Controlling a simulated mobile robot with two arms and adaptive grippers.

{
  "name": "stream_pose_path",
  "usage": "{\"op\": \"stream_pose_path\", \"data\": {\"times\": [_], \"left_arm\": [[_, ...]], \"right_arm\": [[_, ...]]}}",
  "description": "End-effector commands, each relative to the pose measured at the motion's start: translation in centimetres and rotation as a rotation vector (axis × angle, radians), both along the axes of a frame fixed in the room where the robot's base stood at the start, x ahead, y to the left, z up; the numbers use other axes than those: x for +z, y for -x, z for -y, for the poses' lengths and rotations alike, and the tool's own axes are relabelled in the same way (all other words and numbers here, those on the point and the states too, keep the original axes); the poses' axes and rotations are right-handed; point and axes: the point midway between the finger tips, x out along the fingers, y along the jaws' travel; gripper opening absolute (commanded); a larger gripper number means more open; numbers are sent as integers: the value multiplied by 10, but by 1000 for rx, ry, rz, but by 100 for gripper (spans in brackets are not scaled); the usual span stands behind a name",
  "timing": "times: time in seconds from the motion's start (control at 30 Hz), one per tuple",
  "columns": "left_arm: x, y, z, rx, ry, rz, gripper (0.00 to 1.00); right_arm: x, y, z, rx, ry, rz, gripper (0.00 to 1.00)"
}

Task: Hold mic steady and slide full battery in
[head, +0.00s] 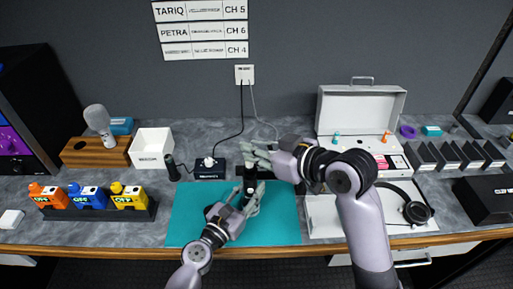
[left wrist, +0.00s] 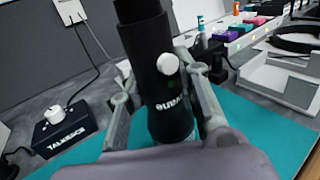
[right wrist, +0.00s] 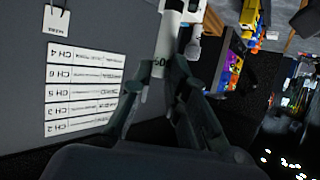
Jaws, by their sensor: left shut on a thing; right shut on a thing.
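The black microphone body (head: 250,182) stands roughly upright over the teal mat (head: 188,215). My left gripper (head: 248,197) is shut around it. The left wrist view shows the mic (left wrist: 152,65) between the fingers, with a white round button and white lettering. My right gripper (head: 250,157) is above the mic, beside its upper end. In the right wrist view its dark fingers (right wrist: 155,80) are shut on a pale piece with dark marking, seemingly the battery (right wrist: 160,62). The battery is hard to make out in the head view. I cannot tell whether it touches the mic.
A black box with a white knob (head: 208,167) and cable sits left behind the mat. A rack of orange, blue and yellow packs (head: 95,200) stands left. An open white case (head: 360,110) and a headset (head: 417,211) lie right. The mat's left part is clear.

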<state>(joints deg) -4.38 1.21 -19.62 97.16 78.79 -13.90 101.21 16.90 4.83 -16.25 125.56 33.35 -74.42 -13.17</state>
Motion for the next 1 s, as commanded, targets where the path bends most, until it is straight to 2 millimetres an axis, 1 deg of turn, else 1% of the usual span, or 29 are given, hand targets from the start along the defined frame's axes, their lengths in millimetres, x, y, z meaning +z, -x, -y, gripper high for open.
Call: {"op": "stream_pose_path", "data": {"times": [0.73,1.0], "left_arm": [[0,0,0,1,-1,1,0],[0,0,0,1,-1,1,0]], "right_arm": [[0,0,0,0,1,1,0],[-6,0,0,0,1,0,0]]}}
